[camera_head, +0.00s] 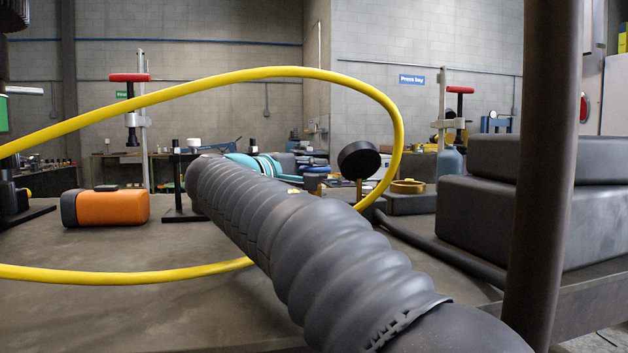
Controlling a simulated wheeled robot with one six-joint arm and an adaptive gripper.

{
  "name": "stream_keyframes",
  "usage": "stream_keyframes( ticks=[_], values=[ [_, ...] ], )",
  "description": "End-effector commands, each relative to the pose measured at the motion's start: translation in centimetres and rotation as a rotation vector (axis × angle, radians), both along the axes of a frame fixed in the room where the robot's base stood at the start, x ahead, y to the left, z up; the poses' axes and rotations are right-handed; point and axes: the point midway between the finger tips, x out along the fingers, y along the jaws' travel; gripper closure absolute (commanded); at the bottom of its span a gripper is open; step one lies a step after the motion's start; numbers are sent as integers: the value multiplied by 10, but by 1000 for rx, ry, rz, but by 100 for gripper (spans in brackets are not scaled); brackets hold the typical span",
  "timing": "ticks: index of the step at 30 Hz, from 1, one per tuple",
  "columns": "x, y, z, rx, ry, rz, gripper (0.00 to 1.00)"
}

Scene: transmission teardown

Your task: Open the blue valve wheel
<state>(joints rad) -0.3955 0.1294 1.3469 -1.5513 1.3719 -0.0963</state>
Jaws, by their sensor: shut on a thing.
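A small blue rounded part (317,170) shows just past the far end of the ribbed grey sleeve, near the middle of the picture. It may be the blue valve wheel, but it is too small and partly covered to be sure. I cannot tell how far it is turned. The sleeve, which looks like part of my arm, runs from the lower right to the centre and hides what lies behind it. My gripper cannot be made out. A teal part with pale bands (255,163) lies behind the sleeve's far end.
A yellow hose (240,76) loops across the view and passes behind the sleeve. An orange case (106,208) stands on the left of the bench (150,320). A round black gauge-like part (358,160) stands right of centre. Dark boxes (545,215) and a post (543,150) fill the right.

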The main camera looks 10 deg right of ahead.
Motion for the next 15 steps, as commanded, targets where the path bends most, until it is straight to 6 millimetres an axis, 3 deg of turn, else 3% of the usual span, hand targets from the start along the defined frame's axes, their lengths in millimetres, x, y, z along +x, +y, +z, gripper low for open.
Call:
stream_keyframes(
  ticks=[15],
  values=[
    [-2, -3, -1, 1, -3, 479, 100]
  ],
)
